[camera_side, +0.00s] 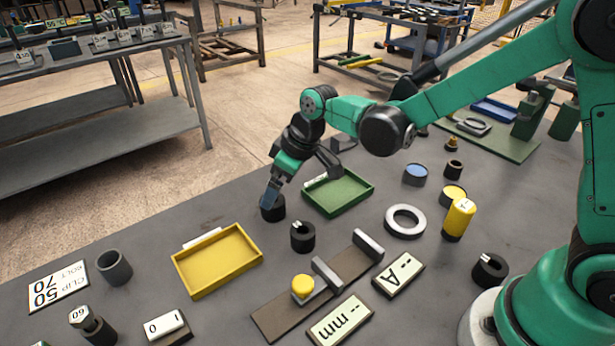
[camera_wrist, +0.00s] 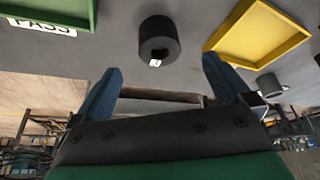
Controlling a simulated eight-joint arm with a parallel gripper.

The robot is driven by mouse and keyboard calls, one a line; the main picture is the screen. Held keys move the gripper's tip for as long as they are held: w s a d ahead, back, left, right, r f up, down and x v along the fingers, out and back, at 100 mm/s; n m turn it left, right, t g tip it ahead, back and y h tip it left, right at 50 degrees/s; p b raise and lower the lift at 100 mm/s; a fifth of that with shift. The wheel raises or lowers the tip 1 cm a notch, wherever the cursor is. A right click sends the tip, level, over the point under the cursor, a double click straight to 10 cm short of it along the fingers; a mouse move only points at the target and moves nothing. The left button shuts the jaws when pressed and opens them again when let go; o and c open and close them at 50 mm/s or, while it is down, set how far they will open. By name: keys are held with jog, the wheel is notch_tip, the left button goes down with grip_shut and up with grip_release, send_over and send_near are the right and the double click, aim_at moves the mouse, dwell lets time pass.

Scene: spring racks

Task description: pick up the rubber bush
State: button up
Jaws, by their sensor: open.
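The rubber bush, as best I can tell, is a short black cylinder (camera_side: 272,209) on the grey table between the green and yellow trays. Nothing is between the fingers. Contact cannot be told.
The green tray (camera_side: 357,200) and yellow tray (camera_side: 190,287) flank the spot and look empty. A brown rack (camera_side: 275,317) holds a yellow-topped piece. A grey cup (camera_side: 115,269) stands left.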

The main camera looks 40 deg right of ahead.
aim_at(273, 207)
jog(key=shift+x, duration=2.75)
jog(key=c, duration=1.4)
